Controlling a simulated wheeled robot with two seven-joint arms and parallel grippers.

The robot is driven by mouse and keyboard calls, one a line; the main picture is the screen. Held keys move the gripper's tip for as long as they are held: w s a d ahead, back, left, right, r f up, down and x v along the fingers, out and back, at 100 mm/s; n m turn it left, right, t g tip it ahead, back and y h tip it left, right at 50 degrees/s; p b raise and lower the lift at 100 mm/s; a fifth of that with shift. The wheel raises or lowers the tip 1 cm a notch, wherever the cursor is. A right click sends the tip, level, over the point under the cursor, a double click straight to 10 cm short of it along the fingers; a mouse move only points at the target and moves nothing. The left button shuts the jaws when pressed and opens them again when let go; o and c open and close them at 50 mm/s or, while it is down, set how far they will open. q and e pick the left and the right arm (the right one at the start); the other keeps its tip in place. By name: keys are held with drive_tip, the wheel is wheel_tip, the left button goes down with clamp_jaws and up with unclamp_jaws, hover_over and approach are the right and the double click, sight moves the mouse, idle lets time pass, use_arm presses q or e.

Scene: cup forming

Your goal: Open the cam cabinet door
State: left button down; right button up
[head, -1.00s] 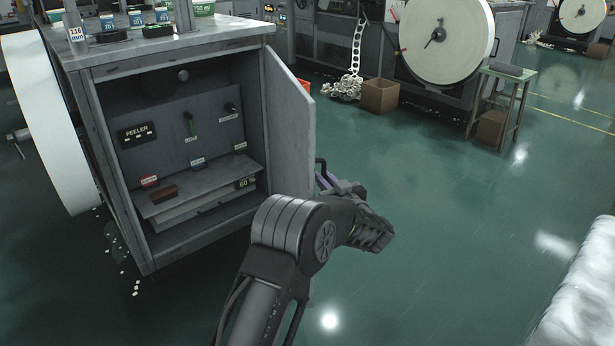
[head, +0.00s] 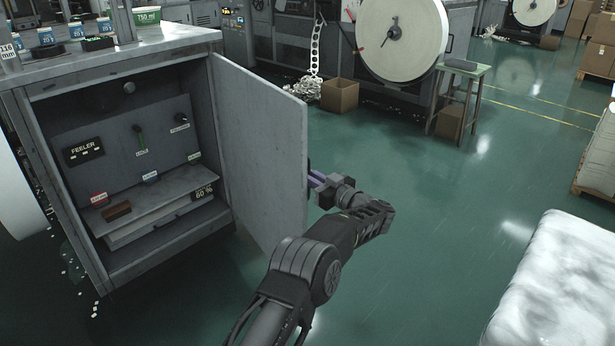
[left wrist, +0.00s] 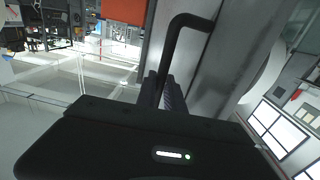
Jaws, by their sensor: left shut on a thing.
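The grey cam cabinet (head: 52,192) stands at the left of the head view with its interior exposed. Its door (head: 255,140) is hinged on the cabinet's right side and stands wide open, inner face toward me. My left gripper (head: 316,182) is at the door's free edge, on the outer side. The left wrist view shows its fingers (left wrist: 166,92) shut on the black bar handle (left wrist: 178,38), beside the grey door panel (left wrist: 215,60). In the head view the door edge hides most of the handle. My right gripper is in neither view.
Inside the cabinet are a shelf (head: 175,192), a brown block (head: 117,211) and a FEELER panel (head: 84,151). Tubs (head: 146,16) stand on top. Green floor is clear right of the door.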

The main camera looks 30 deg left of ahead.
use_arm(q)
drive_tip(key=shift+a+r, duration=0.1)
drive_tip(key=shift+a, duration=0.05)
drive_tip(key=c, duration=1.7)
unclamp_jaws()
drive_tip(key=shift+a, duration=0.1)
drive_tip(key=shift+d, duration=0.2)
drive_tip(key=p+v, duration=0.1)
drive_tip(key=v, duration=0.6)
drive_tip(key=shift+s+d+p, duration=0.2)
drive_tip(key=shift+d+p, duration=0.05)
drive_tip(key=shift+p, duration=0.15)
